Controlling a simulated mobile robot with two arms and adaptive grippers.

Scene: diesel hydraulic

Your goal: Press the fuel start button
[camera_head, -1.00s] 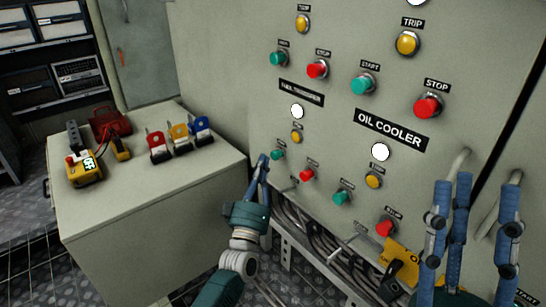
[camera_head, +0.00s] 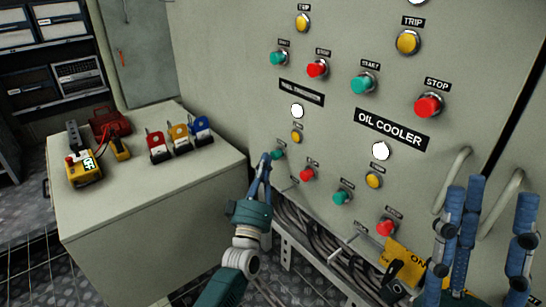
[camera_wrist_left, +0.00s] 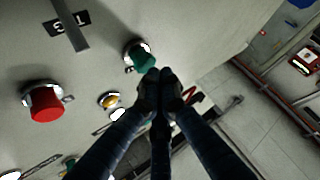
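The control panel carries a dark label that appears to read FUEL TRANSFER (camera_head: 301,92). Below it are a white lamp (camera_head: 297,111), a yellow button (camera_head: 297,137), a green button (camera_head: 279,153) and a red button (camera_head: 306,174). The green button's own label is too small to read. My left gripper (camera_head: 266,157) is shut and empty, its tips just left of this green button. In the left wrist view the closed fingertips (camera_wrist_left: 160,77) appear beside a green button (camera_wrist_left: 140,55); contact cannot be told. My right gripper (camera_head: 490,190) is open and empty at the lower right.
OIL COOLER controls (camera_head: 391,128) sit to the right, with green, red and yellow buttons. Metal handles (camera_head: 452,178) stick out near my right gripper. Cables (camera_head: 310,228) run beneath the panel. A cabinet (camera_head: 150,200) holding padlocks and a yellow meter stands left.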

